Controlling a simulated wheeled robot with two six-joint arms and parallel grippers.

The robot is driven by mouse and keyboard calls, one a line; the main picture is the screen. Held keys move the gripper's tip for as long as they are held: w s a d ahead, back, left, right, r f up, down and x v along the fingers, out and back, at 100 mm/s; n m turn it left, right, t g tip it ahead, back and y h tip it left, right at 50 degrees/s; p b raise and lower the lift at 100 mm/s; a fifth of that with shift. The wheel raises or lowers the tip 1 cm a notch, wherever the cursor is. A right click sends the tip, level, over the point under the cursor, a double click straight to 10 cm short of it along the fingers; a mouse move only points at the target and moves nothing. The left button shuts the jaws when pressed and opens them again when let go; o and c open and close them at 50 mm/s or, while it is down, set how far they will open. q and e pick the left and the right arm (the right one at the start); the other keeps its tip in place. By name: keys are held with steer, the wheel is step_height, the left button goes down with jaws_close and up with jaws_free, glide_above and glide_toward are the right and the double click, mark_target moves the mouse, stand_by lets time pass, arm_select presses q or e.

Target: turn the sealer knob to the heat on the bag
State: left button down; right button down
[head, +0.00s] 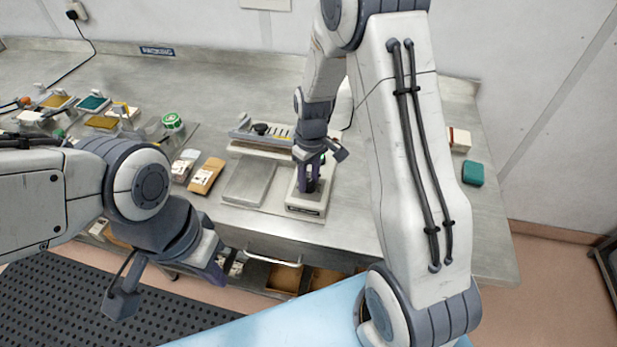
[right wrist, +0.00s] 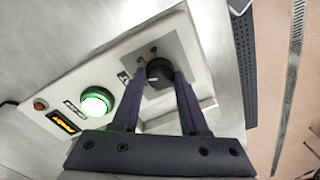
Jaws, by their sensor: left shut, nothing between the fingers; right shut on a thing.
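The sealer (head: 262,140) stands on the steel bench in the head view, with a flat grey plate (head: 249,182) in front. Its pale control box (head: 306,209) is right of the plate. In the right wrist view, the black knob (right wrist: 158,74) sits on a grey square panel with small marks that I cannot read. My right gripper (right wrist: 161,77) is shut on the knob from above, a finger on each side; it also shows in the head view (head: 309,187). My left gripper (head: 214,274) is shut and empty in front of the bench. A tan bag (head: 206,177) with a label lies left of the plate.
The control box has a lit green button (right wrist: 97,100), an amber display (right wrist: 63,121) and a brown lamp (right wrist: 40,104). A white and red pack (head: 185,163) lies left of the tan bag. A teal box (head: 473,174) stands at the bench's right end. Several trays fill the left.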

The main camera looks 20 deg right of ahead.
steer(key=m, duration=0.4)
steer(key=shift+r+m+p, duration=0.1)
steer(key=shift+m+p, duration=0.2)
steer(key=m, duration=0.3)
steer(key=shift+d+m+p, duration=0.1)
steer(key=shift+m+p, duration=0.25)
steer(key=shift+m, duration=0.05)
steer(key=m+p, duration=0.1)
steer(key=m, duration=0.3)
steer(key=shift+t, duration=0.3)
steer(key=shift+m+p, duration=0.6)
steer(key=shift+m, duration=1.1)
steer(key=shift+c, duration=2.1)
jaws_free()
steer(key=shift+s, duration=0.1)
